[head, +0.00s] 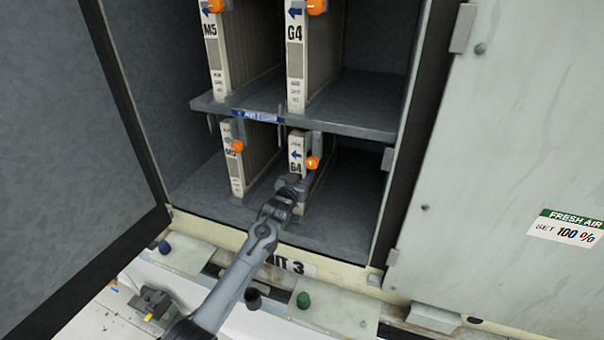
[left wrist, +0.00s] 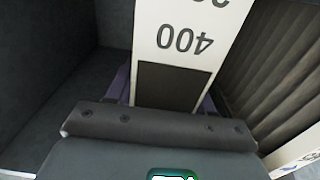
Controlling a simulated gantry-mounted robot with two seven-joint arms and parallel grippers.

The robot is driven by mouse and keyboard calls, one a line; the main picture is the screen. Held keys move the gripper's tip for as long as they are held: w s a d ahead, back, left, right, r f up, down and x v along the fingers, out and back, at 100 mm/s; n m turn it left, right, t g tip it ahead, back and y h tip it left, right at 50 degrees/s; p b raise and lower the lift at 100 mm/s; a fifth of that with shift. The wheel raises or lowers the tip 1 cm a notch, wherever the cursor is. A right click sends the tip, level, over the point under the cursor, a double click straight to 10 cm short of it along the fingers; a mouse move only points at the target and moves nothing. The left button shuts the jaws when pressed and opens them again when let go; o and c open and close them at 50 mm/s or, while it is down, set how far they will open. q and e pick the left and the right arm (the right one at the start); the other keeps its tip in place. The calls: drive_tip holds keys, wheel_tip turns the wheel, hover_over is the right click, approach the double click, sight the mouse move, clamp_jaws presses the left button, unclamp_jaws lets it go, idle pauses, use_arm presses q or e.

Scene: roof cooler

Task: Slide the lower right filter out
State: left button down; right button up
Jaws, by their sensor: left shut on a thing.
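The lower right filter (head: 297,145) is a pale-framed panel marked G4 with a blue arrow, standing upright on the lower shelf of the open cabinet. An orange knob (head: 312,163) is on its front. My left gripper (head: 293,187) is shut on the lower part of its front frame. In the left wrist view the filter's white end face (left wrist: 190,45), with 400 printed on it, stands between the fingers, which are mostly hidden behind the gripper body. My right gripper is not in view.
The lower left filter (head: 233,160) stands beside it. Two upper filters, M5 (head: 213,50) and G4 (head: 296,55), stand on the middle shelf (head: 350,120). The lower shelf is clear to the right (head: 350,200). An open door (head: 60,120) bounds the left.

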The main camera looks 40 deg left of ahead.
use_arm(q)
drive_tip(key=p+v, duration=2.8)
drive_tip(key=v, duration=1.8)
drive_tip(key=shift+s+r+p, duration=0.3)
drive_tip(key=shift+r+p, duration=0.05)
drive_tip(key=shift+r, duration=0.2)
